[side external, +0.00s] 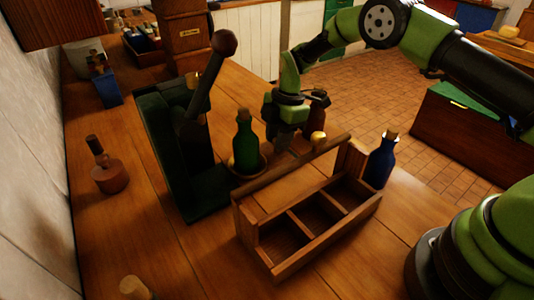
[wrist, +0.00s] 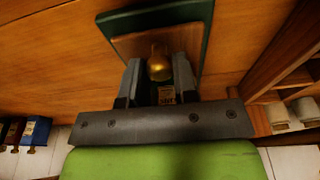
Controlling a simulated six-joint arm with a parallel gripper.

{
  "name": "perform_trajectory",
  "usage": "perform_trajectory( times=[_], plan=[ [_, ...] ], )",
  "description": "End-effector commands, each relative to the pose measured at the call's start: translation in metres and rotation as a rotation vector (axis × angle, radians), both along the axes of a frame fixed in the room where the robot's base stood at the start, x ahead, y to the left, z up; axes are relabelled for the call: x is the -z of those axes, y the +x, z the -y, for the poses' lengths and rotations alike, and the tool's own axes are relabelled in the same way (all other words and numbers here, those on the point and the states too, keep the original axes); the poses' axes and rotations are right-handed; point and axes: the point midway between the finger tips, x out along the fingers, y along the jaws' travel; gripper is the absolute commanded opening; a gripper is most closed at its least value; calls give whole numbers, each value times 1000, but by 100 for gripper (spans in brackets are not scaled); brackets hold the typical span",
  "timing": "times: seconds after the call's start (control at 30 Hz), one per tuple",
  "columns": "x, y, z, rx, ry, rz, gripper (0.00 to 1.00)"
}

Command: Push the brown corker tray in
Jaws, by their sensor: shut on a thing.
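The green corker (side external: 172,160) stands on the wooden counter, its dark lever (side external: 212,75) leaning up to the right. In the wrist view the brown tray (wrist: 128,46) is a flat board in front of a dark green edge (wrist: 150,14). A gold knob (wrist: 159,68) sits at the tray's near side, between my fingers. My gripper (wrist: 157,75) is shut on this knob; it also shows in the side view (side external: 288,143), pointing down behind the crate. A green corked bottle (side external: 246,145) stands upright in a round holder (side external: 236,170) by the corker.
A wooden crate (side external: 275,262) with empty compartments stands close in front of my gripper, its handle bar rising near the fingers. A blue corked bottle (side external: 381,162) stands right of it. The front left counter is mostly clear.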

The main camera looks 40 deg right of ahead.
Motion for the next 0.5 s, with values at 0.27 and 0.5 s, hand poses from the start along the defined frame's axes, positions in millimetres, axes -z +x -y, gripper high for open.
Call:
perform_trajectory(
  times=[0.27, 0.5],
  plan=[
    [-1, 0, -22, -2, 2, 1, 8],
    [-1, 0, -39, -2, 2, 2, 8]
  ],
)
